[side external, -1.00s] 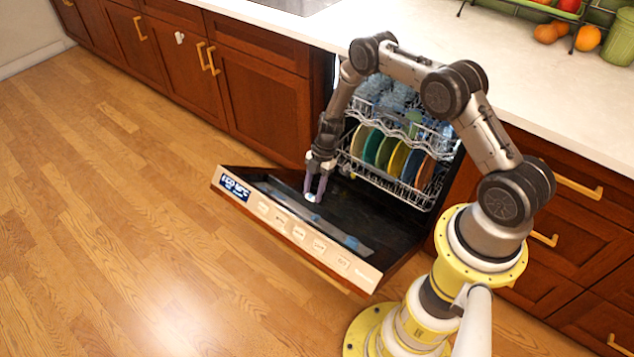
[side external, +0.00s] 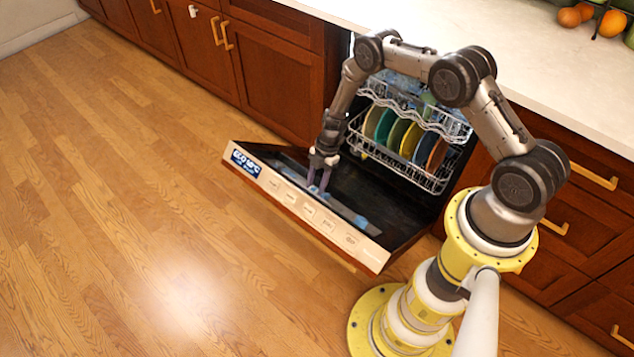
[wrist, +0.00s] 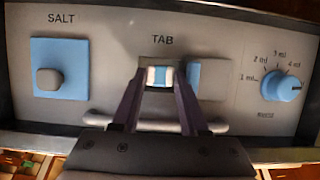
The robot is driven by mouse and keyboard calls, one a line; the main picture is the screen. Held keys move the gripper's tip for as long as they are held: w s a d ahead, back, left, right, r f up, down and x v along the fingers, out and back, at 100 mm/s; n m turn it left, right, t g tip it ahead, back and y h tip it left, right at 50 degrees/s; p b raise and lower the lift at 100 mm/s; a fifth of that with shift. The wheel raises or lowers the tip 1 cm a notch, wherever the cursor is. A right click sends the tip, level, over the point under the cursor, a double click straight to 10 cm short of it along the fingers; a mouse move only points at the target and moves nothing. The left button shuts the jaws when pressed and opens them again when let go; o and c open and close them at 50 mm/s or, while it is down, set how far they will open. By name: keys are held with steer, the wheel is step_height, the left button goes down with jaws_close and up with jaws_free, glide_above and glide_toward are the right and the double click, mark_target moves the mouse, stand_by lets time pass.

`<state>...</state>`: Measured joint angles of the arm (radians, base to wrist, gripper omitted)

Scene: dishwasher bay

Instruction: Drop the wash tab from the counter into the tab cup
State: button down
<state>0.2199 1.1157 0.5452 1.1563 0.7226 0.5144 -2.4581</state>
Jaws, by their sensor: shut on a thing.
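My gripper (wrist: 158,84) is shut on the wash tab (wrist: 160,76), a small white block with a blue middle, held between its purple fingertips. In the wrist view the tab is right below the word TAB, in front of the tab cup's dark opening (wrist: 147,67), which it and the fingers partly hide. I cannot tell whether the tab is inside the rim. A blue piece (wrist: 193,75) shows just right of the tab. In the side external view my gripper (side external: 318,190) points down, low over the open dishwasher door (side external: 380,225).
In the wrist view a blue salt cover (wrist: 60,55) lies left and a blue dial (wrist: 280,86) right of the cup. The dish rack (side external: 410,150) with plates stands behind my gripper. The counter (side external: 540,85) is above. A raised bar (wrist: 100,118) runs near the fingers.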

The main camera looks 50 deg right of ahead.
steer(key=shift+c, duration=1.8)
jaws_free()
steer(key=shift+s, duration=0.1)
steer(key=v, duration=1.4)
steer(key=shift+w, duration=0.2)
